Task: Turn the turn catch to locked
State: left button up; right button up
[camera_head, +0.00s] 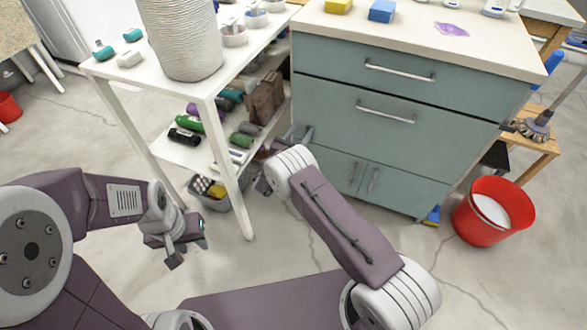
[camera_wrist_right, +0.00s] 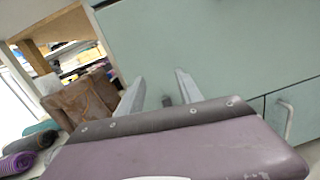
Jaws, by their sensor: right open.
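In the head view my right gripper (camera_head: 297,133) is at the cabinet's left edge. My left gripper (camera_head: 186,241) is open and empty above the floor.
The blue-green cabinet (camera_head: 330,90) has drawers above and lower doors with a handle (camera_head: 373,180). A white shelf table (camera_head: 215,95) with bottles and a brown bag (camera_head: 265,98) stands close to the left. A red bucket (camera_head: 480,225) stands at the right.

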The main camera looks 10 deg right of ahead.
notch_tip(320, 180, down, 14)
jog(key=s+a+n+y+b, duration=0.2)
jog(key=s+a+b, duration=0.1)
jog(key=b, duration=0.1)
pick_arm(q)
notch_tip(320, 180, down, 12)
jog(key=b, duration=0.5)
jog(key=shift+f, duration=0.2)
pick_arm(e)
jog(key=x, duration=0.9)
jog(key=shift+d+r, duration=0.25)
jog(key=shift+r, duration=0.2)
jog(key=shift+w, duration=0.15)
jog(key=shift+c, duration=0.3)
grip_shut()
